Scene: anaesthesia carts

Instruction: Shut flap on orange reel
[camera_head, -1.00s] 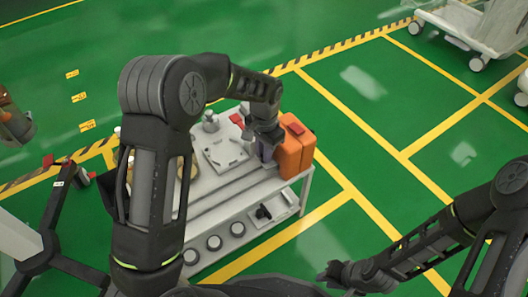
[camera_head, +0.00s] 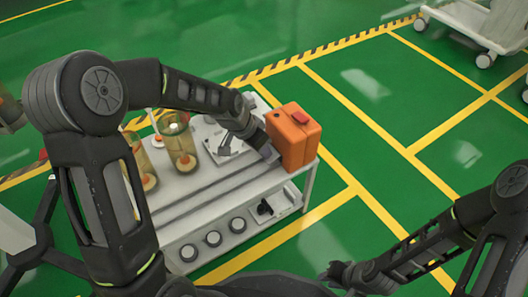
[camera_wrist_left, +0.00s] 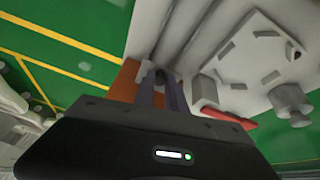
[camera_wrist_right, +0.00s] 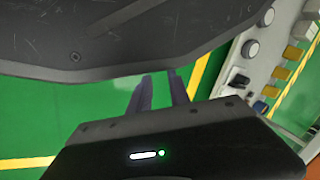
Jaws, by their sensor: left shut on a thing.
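The orange reel (camera_head: 298,148) is a boxy orange case with a red piece on top (camera_head: 300,118), upright at the right end of the cart top. My left gripper (camera_head: 268,151) is at its left side, low near the cart top. In the left wrist view its two fingers (camera_wrist_left: 161,76) close around a small dark part beside the orange body (camera_wrist_left: 123,84). Which part of the reel this is, and how its flap stands, I cannot tell. My right gripper (camera_wrist_right: 160,76) is empty, its fingers slightly apart; in the head view it is low (camera_head: 338,272), away from the cart.
The cart (camera_head: 205,205) also holds glass cylinders (camera_head: 180,145) at its left and a pale plate (camera_head: 215,140) behind my left arm. Several round knobs (camera_head: 213,239) line its front. Floor right of the cart is clear. A white wheeled cart (camera_head: 480,35) stands far right.

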